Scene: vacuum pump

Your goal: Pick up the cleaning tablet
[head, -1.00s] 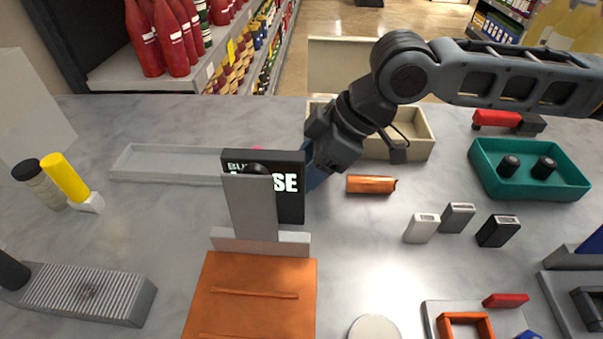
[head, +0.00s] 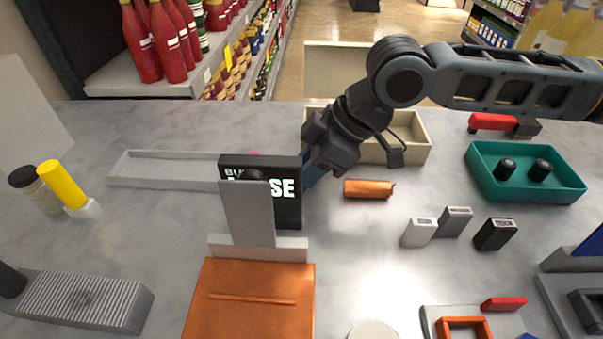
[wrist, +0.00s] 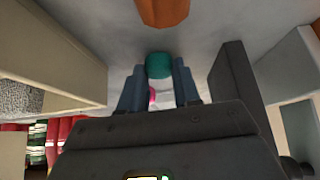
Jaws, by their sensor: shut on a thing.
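The cleaning tablet seems to be the small rounded piece (wrist: 158,66) between my fingertips in the wrist view; its end is teal, with white and pink showing lower down. My gripper (wrist: 158,76) is shut on it, a blue finger on each side. In the head view my gripper comes down behind the black sign (head: 288,210), so its fingertips and the tablet are hidden. A bit of pink shows just above the sign's top edge. I cannot tell whether the tablet touches the table.
An orange cylinder (head: 368,189) lies right of my gripper. A cream bin (head: 418,153) stands behind my wrist, and a long pale tray (head: 150,180) lies left. The sign and a grey upright plate (head: 248,215) stand in front. A teal tray (head: 540,190) is at right.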

